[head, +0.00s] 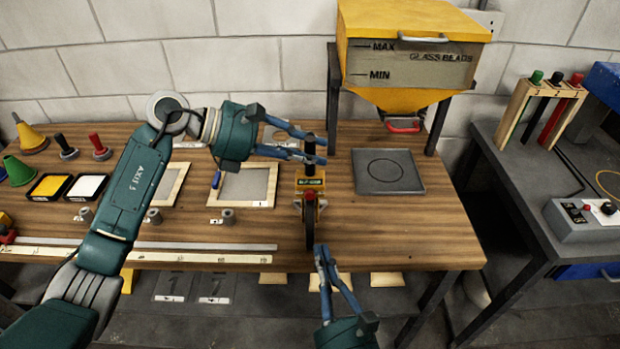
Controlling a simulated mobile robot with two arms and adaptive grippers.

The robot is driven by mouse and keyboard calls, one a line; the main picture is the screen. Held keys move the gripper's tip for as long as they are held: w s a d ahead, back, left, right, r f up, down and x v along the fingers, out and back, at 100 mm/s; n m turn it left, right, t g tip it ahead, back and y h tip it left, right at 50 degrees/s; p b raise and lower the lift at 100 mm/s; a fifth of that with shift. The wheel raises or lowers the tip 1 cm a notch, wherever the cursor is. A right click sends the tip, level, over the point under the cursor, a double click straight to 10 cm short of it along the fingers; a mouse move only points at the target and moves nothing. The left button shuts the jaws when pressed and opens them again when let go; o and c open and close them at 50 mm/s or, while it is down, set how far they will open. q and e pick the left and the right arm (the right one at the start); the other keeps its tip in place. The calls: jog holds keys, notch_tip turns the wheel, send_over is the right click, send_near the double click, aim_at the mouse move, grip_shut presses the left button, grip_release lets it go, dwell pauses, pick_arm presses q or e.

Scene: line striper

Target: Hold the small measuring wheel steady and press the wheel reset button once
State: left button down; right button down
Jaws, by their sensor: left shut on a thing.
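The small measuring wheel stands on the wooden bench, with a black upright handle, an orange-yellow body with a small dark display (310,183), and a dark wheel (311,232) below. My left gripper (318,149) comes in from the left, with its blue fingers on either side of the handle, shut on it. My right gripper (321,250) is at the bench's front edge, just below and right of the wheel. Its fingertips are together with nothing seen between them.
A glass-beads hopper (412,65) stands behind on the right, above a grey plate (388,171). Framed panels (247,186), small weights and a long ruler (150,256) lie left of the wheel. A second table (515,190) with a control box (585,219) is at right.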

aim_at(310, 195)
jog(key=a+f+m+g+y, duration=0.3)
jog(key=f+m+g+y, duration=0.2)
jog(key=m, duration=0.8)
notch_tip(310, 195, up, 11)
jog(key=s+m+y, duration=0.1)
jog(key=m+y, duration=0.1)
jog(key=m, duration=0.5)
jog(key=s+d+m+t+y, duration=0.1)
jog(key=m+y, duration=0.1)
jog(key=m, duration=0.4)
jog(key=shift+s+d+m+y, duration=0.25)
jog(key=shift+s+m+y, duration=0.15)
jog(key=shift+w, duration=0.1)
jog(key=w, duration=0.8)
jog(key=shift+w, duration=0.3)
jog(key=shift+w, duration=0.1)
jog(key=shift+w, duration=0.35)
